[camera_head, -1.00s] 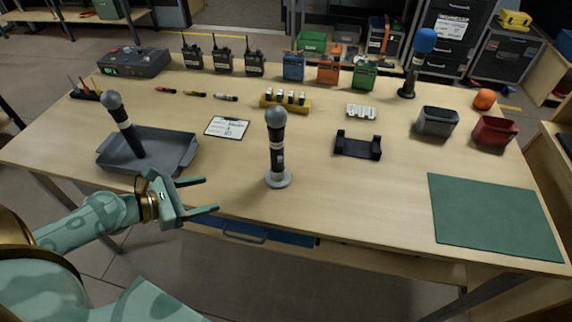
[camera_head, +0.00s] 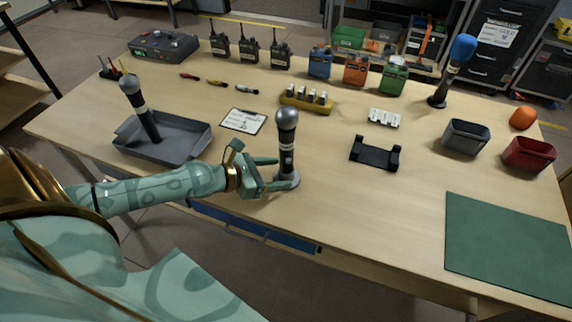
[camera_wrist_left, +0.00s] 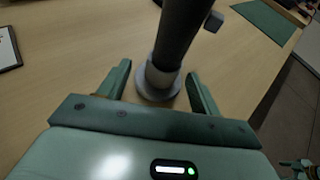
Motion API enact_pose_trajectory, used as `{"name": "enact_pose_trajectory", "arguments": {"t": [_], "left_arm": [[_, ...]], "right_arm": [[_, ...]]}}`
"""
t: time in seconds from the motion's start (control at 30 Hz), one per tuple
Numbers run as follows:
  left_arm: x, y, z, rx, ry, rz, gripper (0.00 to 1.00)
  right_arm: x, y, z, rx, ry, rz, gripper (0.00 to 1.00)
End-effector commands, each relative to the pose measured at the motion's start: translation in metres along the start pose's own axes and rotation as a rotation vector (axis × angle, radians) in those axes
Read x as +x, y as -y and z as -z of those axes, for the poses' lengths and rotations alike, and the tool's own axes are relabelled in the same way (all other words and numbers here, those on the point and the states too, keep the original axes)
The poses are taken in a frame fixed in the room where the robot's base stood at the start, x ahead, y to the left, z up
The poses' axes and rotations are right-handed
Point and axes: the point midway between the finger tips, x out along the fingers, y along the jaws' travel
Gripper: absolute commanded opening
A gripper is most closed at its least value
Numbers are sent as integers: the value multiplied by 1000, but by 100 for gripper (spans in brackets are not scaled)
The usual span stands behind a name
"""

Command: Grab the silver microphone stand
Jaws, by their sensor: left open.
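The silver microphone stand (camera_head: 287,148) is upright near the front edge of the table, with a grey ball head, a dark handle and a round silver base. My left gripper (camera_head: 284,173) is open at its lower part, just above the base. In the left wrist view the stand (camera_wrist_left: 180,45) rises between the two open fingers (camera_wrist_left: 160,88), with its round base (camera_wrist_left: 157,90) beyond them. I cannot tell whether a finger touches it.
A grey tray (camera_head: 192,148) holding another microphone (camera_head: 141,108) lies to the left. A clipboard (camera_head: 243,120), a black cradle (camera_head: 375,154) and a yellow battery holder (camera_head: 306,103) are nearby. A blue-headed microphone (camera_head: 452,70) stands at the back right. The table between the cradle and the front edge is clear.

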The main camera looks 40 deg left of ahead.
Motion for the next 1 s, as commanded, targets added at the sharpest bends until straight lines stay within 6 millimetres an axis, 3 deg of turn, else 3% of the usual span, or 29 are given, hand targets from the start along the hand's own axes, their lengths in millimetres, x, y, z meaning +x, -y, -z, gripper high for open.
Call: {"name": "enact_pose_trajectory", "arguments": {"t": [0.3, 0.57, 0.6, 0.77, 0.8, 1.0], "left_arm": [[46, 1, 0, -2, 2, 0, 64], [51, 1, 0, 0, -1, 1, 64], [51, 1, 0, 0, -1, 1, 61], [51, 1, 1, 0, -2, 1, 17], [51, 1, 1, -1, -3, 1, 12], [51, 2, 2, -1, -4, 2, 12]], "right_arm": [[-2, 1, -9, -1, 17, 1, 65], [-3, 3, -14, -3, 25, 3, 65], [-3, 3, -14, -3, 25, 3, 65], [-3, 3, -13, -4, 23, 4, 65], [-2, 3, -13, -5, 23, 4, 65], [-2, 2, -11, -5, 21, 3, 65]]}}
